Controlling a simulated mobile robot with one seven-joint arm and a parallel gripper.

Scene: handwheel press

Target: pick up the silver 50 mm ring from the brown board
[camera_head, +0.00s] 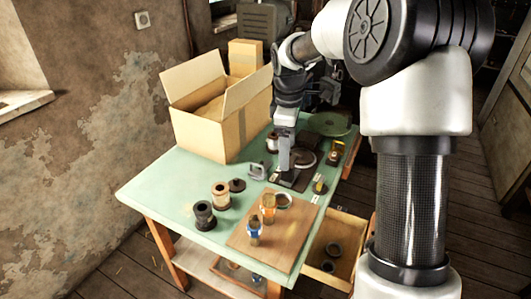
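The brown board (262,243) lies on the front right part of the green table. A silver ring (284,200) appears to lie flat near the board's far edge; its size cannot be read. My gripper (288,100) is at the end of my arm, beyond the board and well above the table. It overlaps the grey press (285,152) in the picture, so its fingers are hard to make out. Nothing of mine touches the ring.
An open cardboard box (205,134) stands at the table's back left. Dark and brown spools (204,215) stand left of the board. The press's dark base (288,179) is just behind the board. An open drawer (340,235) with dark rings juts out at right. The table's left front (150,192) is clear.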

